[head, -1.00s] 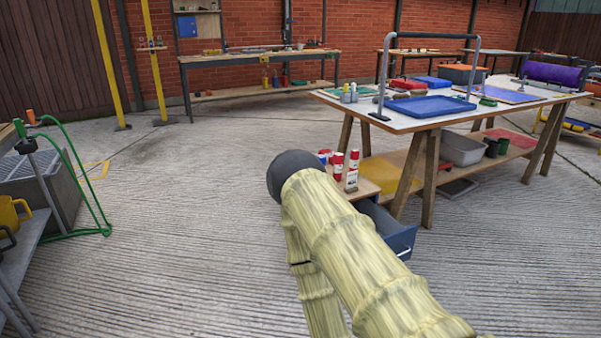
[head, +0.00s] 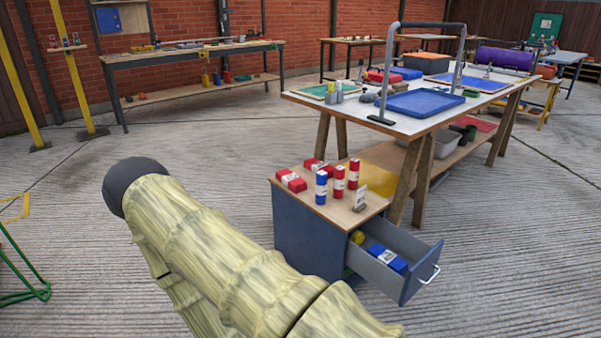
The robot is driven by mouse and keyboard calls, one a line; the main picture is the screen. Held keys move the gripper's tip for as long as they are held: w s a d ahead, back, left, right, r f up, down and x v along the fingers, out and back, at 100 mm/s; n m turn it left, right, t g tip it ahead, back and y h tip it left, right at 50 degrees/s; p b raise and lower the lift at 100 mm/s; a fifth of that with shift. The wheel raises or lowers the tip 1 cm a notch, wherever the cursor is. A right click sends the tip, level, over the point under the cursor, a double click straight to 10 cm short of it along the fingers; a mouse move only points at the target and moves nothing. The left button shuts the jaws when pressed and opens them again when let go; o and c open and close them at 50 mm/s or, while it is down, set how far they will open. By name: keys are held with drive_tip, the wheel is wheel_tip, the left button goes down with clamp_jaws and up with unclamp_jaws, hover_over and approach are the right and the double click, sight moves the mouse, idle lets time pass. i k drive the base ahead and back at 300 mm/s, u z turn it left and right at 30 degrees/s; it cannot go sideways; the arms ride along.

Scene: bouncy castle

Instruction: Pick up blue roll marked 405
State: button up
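A blue roll (head: 321,187) with a white label stands upright on the wooden top of a small blue-grey drawer cabinet (head: 300,232). Two red rolls stand upright beside it, one nearer (head: 339,182) and one at its right (head: 354,174). Another blue item with a white label (head: 387,257) lies in the cabinet's open drawer (head: 419,277). The markings are too small to read on any of them. My sleeved arm crosses the lower left of the view, apart from the cabinet, and my gripper does not show.
Red packs (head: 291,181) and a small label stand (head: 360,198) share the cabinet top. The drawer juts out to the right. A trestle table (head: 330,103) with a blue tray (head: 425,103) stands just behind.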

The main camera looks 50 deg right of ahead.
sight(321, 183)
drive_tip(key=z, duration=0.5)
drive_tip(key=i, duration=0.85)
drive_tip(key=z, duration=0.9)
